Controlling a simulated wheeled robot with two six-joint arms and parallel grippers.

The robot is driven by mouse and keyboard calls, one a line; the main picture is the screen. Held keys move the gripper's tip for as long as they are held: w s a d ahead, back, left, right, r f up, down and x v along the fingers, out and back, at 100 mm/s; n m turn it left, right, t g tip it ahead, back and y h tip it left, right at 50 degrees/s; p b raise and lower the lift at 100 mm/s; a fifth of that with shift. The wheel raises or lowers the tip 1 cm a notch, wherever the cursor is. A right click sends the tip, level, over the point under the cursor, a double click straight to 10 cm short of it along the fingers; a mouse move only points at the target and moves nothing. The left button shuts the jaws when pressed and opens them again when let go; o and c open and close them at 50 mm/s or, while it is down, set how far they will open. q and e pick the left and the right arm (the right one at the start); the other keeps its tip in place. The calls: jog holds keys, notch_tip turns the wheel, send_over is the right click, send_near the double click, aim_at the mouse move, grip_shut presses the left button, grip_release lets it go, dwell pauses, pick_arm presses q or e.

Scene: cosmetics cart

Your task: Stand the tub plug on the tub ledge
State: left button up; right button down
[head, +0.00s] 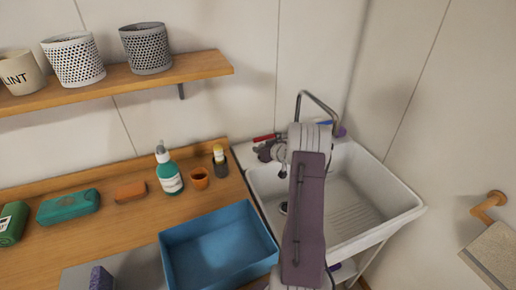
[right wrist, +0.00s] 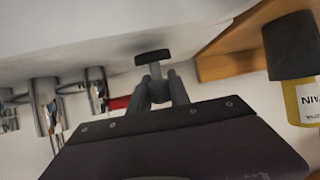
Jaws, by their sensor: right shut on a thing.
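The white tub (head: 385,200) stands at the right in the head view, with its ledge along the wall. My right gripper (head: 265,151) is over the back left of that ledge. In the right wrist view, which looks upside down, my right gripper (right wrist: 159,88) is shut on the stem of the dark tub plug (right wrist: 153,57). The plug's wide disc faces the white ledge (right wrist: 130,22). I cannot tell whether disc and ledge touch. In the head view the plug is too small to make out. My left gripper is not in view.
A chrome tap (head: 318,100) rises behind the tub, and chrome fittings (right wrist: 45,105) show in the wrist view. A red item (head: 264,138) lies near the gripper.

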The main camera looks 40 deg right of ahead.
jog(key=shift+d+f, duration=0.2)
jog(key=shift+f, duration=0.15)
jog(key=c, duration=1.2)
grip_release()
jog(key=shift+w+f, duration=0.15)
jog(key=shift+w, duration=0.25)
jog(key=shift+w+a, duration=0.15)
jog(key=shift+w, duration=0.1)
jog(key=shift+s+a, duration=0.15)
jog(key=shift+s+d+r, duration=0.2)
jog(key=shift+s+r, duration=0.15)
jog(key=shift+r, duration=0.2)
jog(key=v, duration=1.1)
jog(key=shift+s+a+p, duration=0.15)
jog(key=shift+a+p, duration=0.1)
jog(key=shift+p, duration=0.15)
jog(key=shift+r, duration=0.15)
